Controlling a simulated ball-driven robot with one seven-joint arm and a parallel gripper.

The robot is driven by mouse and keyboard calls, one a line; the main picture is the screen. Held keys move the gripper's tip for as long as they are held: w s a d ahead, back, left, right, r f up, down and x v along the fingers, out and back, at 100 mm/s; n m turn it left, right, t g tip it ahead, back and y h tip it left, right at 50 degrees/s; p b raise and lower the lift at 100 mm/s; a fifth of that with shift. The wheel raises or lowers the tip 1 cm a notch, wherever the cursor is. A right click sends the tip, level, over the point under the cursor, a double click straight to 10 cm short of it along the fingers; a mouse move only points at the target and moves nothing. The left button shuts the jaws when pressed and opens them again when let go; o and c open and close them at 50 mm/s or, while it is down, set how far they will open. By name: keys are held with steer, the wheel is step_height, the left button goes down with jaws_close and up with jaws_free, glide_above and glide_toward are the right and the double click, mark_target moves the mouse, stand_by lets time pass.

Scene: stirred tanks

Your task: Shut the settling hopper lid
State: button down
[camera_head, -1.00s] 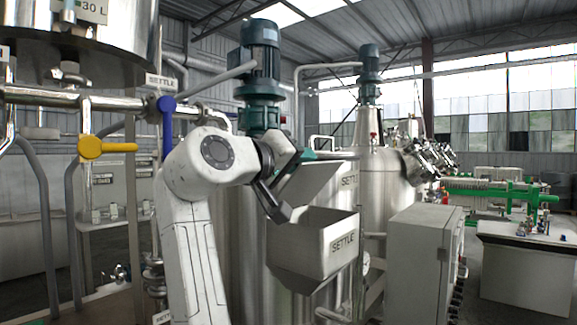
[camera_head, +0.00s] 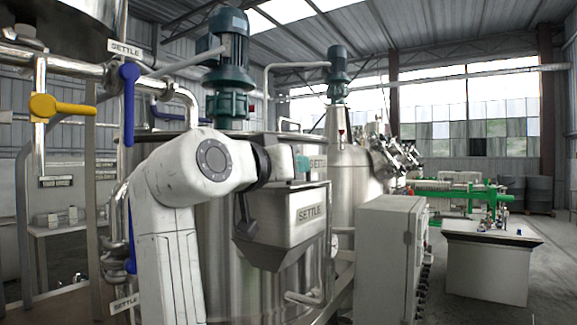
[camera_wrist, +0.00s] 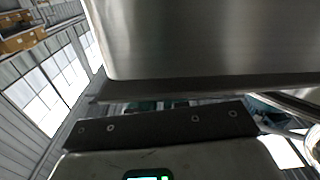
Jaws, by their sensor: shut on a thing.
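The settling hopper (camera_head: 285,232) is a grey metal bin with a SETTLE label on the front of the tank. Its lid (camera_head: 290,187) looks low and close to level over the mouth. I cannot tell whether it rests fully on the rim. My gripper (camera_head: 246,229) is at the hopper's left side, its dark end against or just in front of the metal. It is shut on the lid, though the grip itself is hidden. In the wrist view, a broad sheet of brushed metal fills the top, above the gripper's dark bar (camera_wrist: 160,124).
The steel tank (camera_head: 225,270) with a green motor (camera_head: 232,60) stands behind the hopper. A grey cabinet (camera_head: 385,250) is close on the right. Pipes with a yellow handle (camera_head: 60,107) and a blue handle (camera_head: 129,100) are at left. Open floor shows at far right.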

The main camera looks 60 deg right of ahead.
steer(key=shift+s+f+m, duration=0.15)
steer(key=shift+f+m, duration=0.15)
stand_by(0.4)
steer(key=c, duration=1.2)
jaws_free()
steer(key=a+b, duration=0.1)
steer(key=a, duration=0.9)
steer(key=shift+s+a, duration=0.15)
steer(key=shift+a, duration=0.25)
steer(key=shift+s, duration=0.1)
